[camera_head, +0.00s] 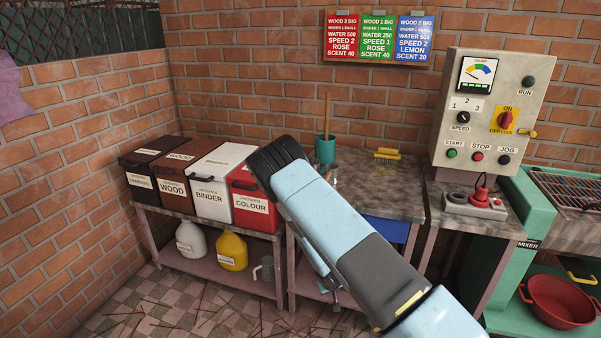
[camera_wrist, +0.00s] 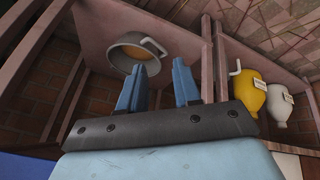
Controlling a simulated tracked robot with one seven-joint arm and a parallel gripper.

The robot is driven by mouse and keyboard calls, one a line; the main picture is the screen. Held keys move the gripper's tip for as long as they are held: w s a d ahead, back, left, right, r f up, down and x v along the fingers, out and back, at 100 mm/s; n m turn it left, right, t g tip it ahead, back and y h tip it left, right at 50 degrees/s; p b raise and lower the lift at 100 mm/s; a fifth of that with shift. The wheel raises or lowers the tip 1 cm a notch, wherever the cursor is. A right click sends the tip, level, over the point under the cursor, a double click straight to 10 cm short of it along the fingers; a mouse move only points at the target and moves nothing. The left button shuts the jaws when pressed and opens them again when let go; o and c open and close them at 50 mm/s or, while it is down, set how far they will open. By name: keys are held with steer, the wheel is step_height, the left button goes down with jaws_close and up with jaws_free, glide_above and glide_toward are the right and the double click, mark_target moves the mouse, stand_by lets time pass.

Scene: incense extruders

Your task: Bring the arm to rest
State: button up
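My arm reaches across the middle of the head view, in front of the workbench (camera_head: 350,188). My gripper (camera_wrist: 158,82) shows in the wrist view with its two blue fingers spread apart and nothing between them. In the head view the arm hides most of the gripper. A grey jug (camera_wrist: 135,52) with a handle shows behind the fingers in the wrist view, apart from them. The same jug (camera_head: 264,269) stands at the right end of the low shelf in the head view.
Four lidded bins, including the red COLOUR bin (camera_head: 257,203), stand left of my arm. A yellow jug (camera_head: 232,251) and a white jug (camera_head: 191,240) stand below. A control box (camera_head: 492,110) and green mixer (camera_head: 520,245) are right.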

steer(key=s+d+r+m, duration=0.1)
steer(key=d+r, duration=0.1)
steer(key=r, duration=1.2)
steer(key=s+d+r+m+y, duration=0.1)
steer(key=s+d+r, duration=0.1)
steer(key=r, duration=1.3)
steer(key=s+d+r+m, duration=0.1)
steer(key=d+r, duration=0.1)
steer(key=r, duration=1.2)
steer(key=s+d+r, duration=0.3)
steer(key=s+r, duration=0.7)
steer(key=s, duration=0.4)
steer(key=s+d+r, duration=0.2)
steer(key=s+r, duration=0.8)
steer(key=s, duration=0.5)
steer(key=shift+s+d+r, duration=0.25)
steer(key=shift+d, duration=0.15)
